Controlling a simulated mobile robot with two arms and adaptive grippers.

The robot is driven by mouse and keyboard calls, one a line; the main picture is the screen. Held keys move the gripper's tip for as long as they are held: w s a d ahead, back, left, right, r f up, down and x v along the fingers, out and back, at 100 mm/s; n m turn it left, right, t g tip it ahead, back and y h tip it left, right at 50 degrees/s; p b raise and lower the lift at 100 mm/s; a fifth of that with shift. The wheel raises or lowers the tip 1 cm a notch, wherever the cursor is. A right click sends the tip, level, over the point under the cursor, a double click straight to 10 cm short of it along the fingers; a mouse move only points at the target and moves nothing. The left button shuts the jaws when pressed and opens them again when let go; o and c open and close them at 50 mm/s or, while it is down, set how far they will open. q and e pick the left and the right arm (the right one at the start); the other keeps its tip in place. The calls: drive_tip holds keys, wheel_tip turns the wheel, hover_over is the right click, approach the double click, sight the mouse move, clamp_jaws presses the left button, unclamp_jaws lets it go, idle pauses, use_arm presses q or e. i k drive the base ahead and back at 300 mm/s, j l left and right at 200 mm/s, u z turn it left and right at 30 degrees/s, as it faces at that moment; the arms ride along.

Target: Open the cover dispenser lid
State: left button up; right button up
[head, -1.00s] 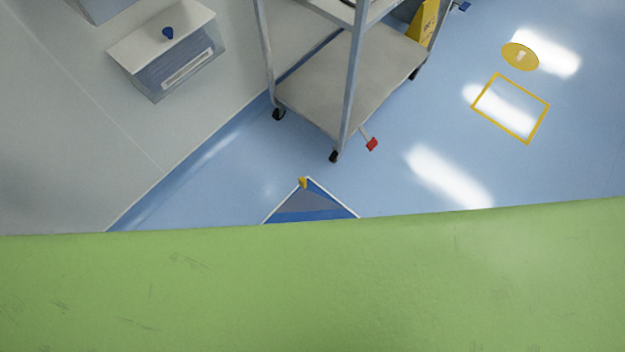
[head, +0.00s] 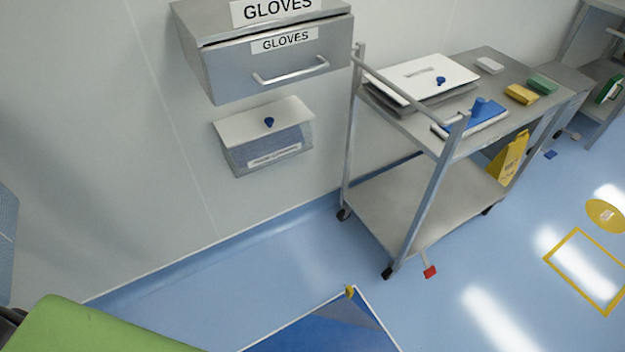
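The cover dispenser (head: 268,158) is a small box on the wall below the gloves dispenser. It has a pale flat lid (head: 240,128) with a blue knob (head: 269,122) on top and a label on its blue-grey front, too small to read surely. The lid lies shut on the box. Neither of my grippers shows in the head view.
The steel gloves dispenser (head: 275,60) with a bar handle hangs just above. A wheeled steel cart (head: 420,205) holding trays and sponges stands to the right. A blue panel (head: 325,328) with a yellow corner is at the bottom. Blue floor (head: 270,262) before the dispenser is clear.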

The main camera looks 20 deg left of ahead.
sight(237, 129)
drive_tip(key=i+l, duration=0.4)
drive_tip(key=i, duration=0.15)
drive_tip(key=i+l, duration=0.4)
drive_tip(key=i, duration=0.15)
